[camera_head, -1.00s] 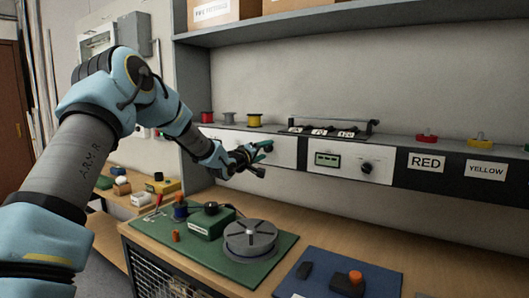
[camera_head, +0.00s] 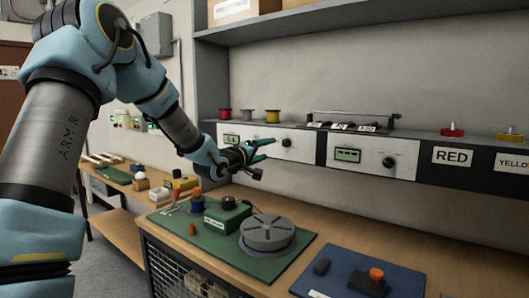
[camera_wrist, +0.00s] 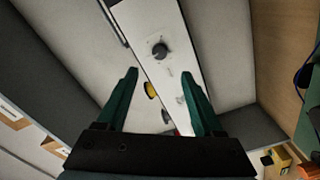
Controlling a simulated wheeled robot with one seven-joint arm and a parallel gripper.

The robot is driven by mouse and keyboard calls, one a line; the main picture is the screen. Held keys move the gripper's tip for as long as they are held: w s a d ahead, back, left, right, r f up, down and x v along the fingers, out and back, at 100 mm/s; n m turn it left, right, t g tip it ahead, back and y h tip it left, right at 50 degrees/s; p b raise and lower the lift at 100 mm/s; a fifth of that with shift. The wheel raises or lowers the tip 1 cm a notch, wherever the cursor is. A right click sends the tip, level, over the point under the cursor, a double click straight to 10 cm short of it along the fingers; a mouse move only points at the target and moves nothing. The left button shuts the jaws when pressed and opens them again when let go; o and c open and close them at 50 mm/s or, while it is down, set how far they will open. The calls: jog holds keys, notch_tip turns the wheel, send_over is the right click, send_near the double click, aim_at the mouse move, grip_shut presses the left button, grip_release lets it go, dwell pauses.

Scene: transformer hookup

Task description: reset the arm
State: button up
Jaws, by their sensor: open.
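My gripper (camera_head: 258,158) is at the end of my raised arm, in front of the white instrument panels on the back of the bench. Its two green fingers are apart with nothing between them, and they also show apart in the wrist view (camera_wrist: 163,95). Behind the fingers in the wrist view is a white panel face with a dark knob (camera_wrist: 160,50). The fingers are well above the green mat (camera_head: 285,265) and its parts.
A round grey disc unit (camera_head: 267,233) and a green box (camera_head: 228,214) stand on the green mat. A blue mat (camera_head: 340,284) lies to the right. Spools (camera_head: 248,116) stand on the ledge above the panels. A shelf (camera_head: 340,22) overhangs it.

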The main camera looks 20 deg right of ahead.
jog(key=s+a+f+y, duration=0.1)
jog(key=a+f+y, duration=0.3)
jog(key=a, duration=0.5)
jog(key=s+a+f+g+y, duration=0.1)
jog(key=a+f+y, duration=0.35)
jog(key=a, duration=0.45)
jog(key=s+a+f+y, duration=0.1)
jog(key=a+f+y, duration=0.3)
jog(key=a, duration=0.5)
jog(key=s+a+f+g+y, duration=0.1)
jog(key=s+a+f+g, duration=0.1)
jog(key=s+a, duration=0.6)
jog(key=s+a+f+m+g+y, duration=0.1)
jog(key=s+a+f+g+y, duration=0.1)
jog(key=s+a, duration=0.5)
jog(key=s+f+g, duration=0.1)
jog(key=s+g, duration=0.1)
jog(key=s, duration=0.2)
jog(key=shift+s+a+f, duration=0.2)
jog(key=shift+s+a, duration=0.1)
jog(key=shift+a, duration=0.1)
